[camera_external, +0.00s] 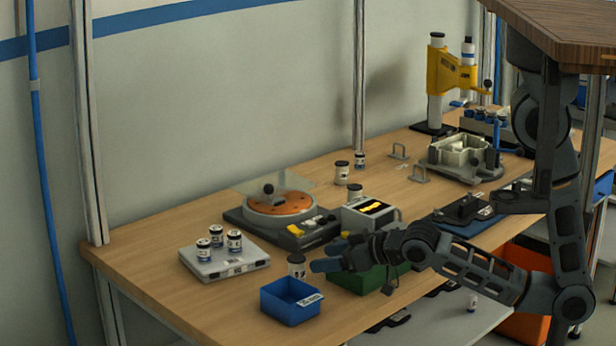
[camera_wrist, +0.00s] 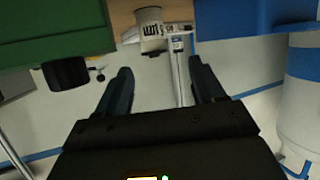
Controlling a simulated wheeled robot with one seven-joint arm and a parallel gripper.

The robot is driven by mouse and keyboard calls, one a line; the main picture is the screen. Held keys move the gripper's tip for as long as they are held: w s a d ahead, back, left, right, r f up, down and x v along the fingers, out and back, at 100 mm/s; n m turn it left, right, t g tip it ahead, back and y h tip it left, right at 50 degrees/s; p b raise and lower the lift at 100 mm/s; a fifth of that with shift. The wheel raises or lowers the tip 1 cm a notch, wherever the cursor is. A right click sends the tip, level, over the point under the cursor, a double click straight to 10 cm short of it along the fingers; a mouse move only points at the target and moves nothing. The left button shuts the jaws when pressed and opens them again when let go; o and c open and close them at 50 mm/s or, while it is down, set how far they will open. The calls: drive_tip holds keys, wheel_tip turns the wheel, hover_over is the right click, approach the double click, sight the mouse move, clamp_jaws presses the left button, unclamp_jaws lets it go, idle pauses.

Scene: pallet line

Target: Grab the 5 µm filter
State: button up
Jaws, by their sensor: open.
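Several small white canisters with dark lids stand on the bench; their labels are too small to read, so I cannot tell which is the 5 µm filter. One canister (camera_external: 296,266) stands alone behind the blue bin, just left of my gripper (camera_external: 327,258). A white labelled canister (camera_wrist: 149,22) shows at the top of the wrist view, ahead of the gap between my fingers (camera_wrist: 163,75); its label is unreadable. My gripper is open and empty, beside the lone canister and above the bins. Three canisters (camera_external: 216,236) stand on a pale tray (camera_external: 242,264) at the left.
A blue bin (camera_external: 290,313) and a green bin (camera_external: 360,282) stand at the front edge; they flank the wrist view. Behind are a turntable with an orange disc (camera_external: 278,204), a small display box (camera_external: 370,212) and more canisters (camera_external: 354,191). The bench's front left is clear.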

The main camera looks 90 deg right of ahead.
sight(305, 260)
drive_tip(key=shift+w+d+m, duration=0.3)
drive_tip(key=shift+w+d, duration=0.2)
drive_tip(key=shift+d, duration=0.2)
drive_tip(key=shift+w+d+g, duration=0.2)
drive_tip(key=shift+w+g, duration=0.1)
drive_tip(key=shift+f+p+x, duration=0.15)
drive_tip(key=shift+p+x, duration=0.15)
drive_tip(key=shift+x, duration=1.45)
drive_tip(key=shift+f+p+x, duration=0.1)
drive_tip(key=shift+p+x, duration=0.15)
drive_tip(key=shift+x, duration=1.5)
drive_tip(key=shift+s+a, duration=0.1)
drive_tip(key=shift+c, duration=0.5)
drive_tip(key=c, duration=0.9)
